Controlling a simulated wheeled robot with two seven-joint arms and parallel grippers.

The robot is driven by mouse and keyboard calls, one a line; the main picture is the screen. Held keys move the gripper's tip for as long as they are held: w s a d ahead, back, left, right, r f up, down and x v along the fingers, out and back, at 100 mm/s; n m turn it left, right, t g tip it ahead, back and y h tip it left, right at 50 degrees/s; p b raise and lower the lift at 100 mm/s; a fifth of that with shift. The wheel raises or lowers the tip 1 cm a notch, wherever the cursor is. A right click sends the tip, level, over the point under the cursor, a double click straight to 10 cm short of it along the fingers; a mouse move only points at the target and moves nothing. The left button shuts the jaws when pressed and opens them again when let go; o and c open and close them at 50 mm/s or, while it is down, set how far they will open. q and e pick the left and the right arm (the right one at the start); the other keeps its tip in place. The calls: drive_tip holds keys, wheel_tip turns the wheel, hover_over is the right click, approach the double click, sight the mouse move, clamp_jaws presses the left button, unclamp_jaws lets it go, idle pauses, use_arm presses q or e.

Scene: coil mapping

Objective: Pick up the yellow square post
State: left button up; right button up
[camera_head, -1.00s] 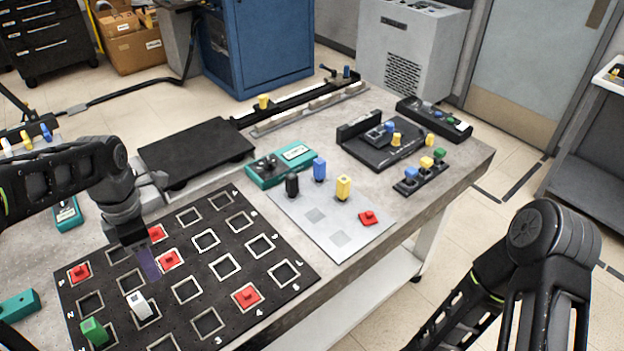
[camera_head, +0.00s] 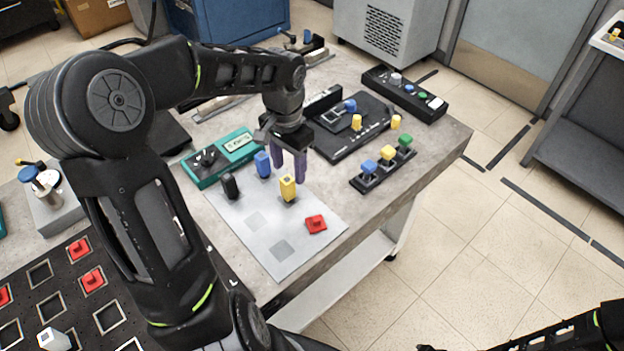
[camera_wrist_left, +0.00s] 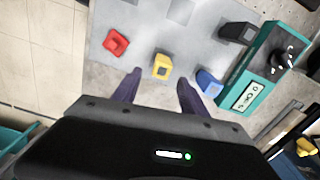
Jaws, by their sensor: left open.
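The yellow square post (camera_head: 288,189) stands upright on the light grey mat (camera_head: 240,238), between a blue post (camera_head: 262,164) and a red piece (camera_head: 316,224). My left gripper (camera_head: 289,176) is open, its purple fingers pointing down just behind the post. In the left wrist view the yellow post (camera_wrist_left: 162,66) shows just beyond the gap between the open fingers (camera_wrist_left: 159,80), and nothing is held. My right arm shows at the lower right of the head view, its gripper out of frame.
A black post (camera_head: 229,186) and a teal device (camera_head: 224,158) are close on the left. A black block with coloured posts (camera_head: 383,165) and a black fixture (camera_head: 352,128) are to the right. A black board (camera_head: 63,299) with square frames lies lower left.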

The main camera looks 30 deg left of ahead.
sight(288, 188)
use_arm(q)
drive_tip(key=shift+s+a+r+m, duration=0.1)
drive_tip(key=shift+s+m, duration=0.2)
drive_tip(key=shift+m, duration=0.4)
drive_tip(key=shift+w, duration=0.15)
drive_tip(key=shift+f, duration=1.35)
drive_tip(key=shift+f, duration=0.1)
drive_tip(key=f+p, duration=0.1)
drive_tip(key=f, duration=0.4)
drive_tip(key=shift+s, duration=0.2)
drive_tip(key=shift+c, duration=0.3)
clamp_jaws()
